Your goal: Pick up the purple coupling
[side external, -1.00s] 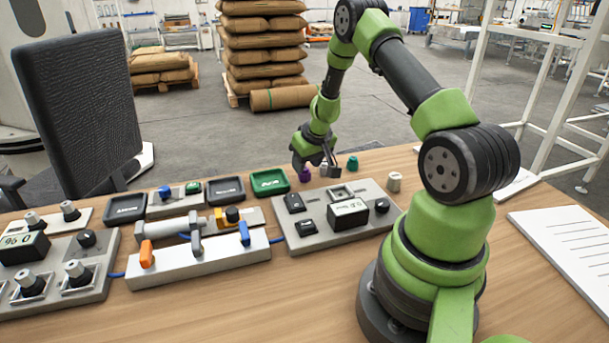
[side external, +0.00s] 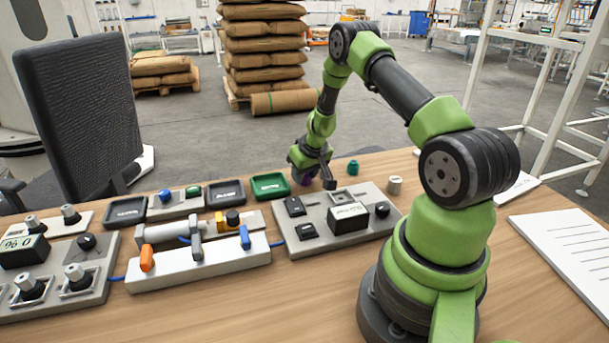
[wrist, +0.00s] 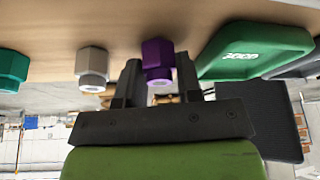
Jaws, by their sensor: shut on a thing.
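The purple coupling (wrist: 158,62) sits between the two dark fingers of my gripper (wrist: 159,76) in the wrist view, and the fingers are shut on it. It appears to be still at the table surface. In the side view my gripper (side external: 310,181) is low at the far edge of the table, just right of the green tray. Only a small purple patch of the coupling (side external: 303,181) shows there; the gripper hides the rest.
A grey coupling (wrist: 92,67) stands close beside one finger, with a teal coupling (wrist: 12,68) beyond it. The green tray (wrist: 256,42) is near the other finger. A grey control panel (side external: 293,243) lies in front, and a beige knob-like piece (side external: 394,185) stands right.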

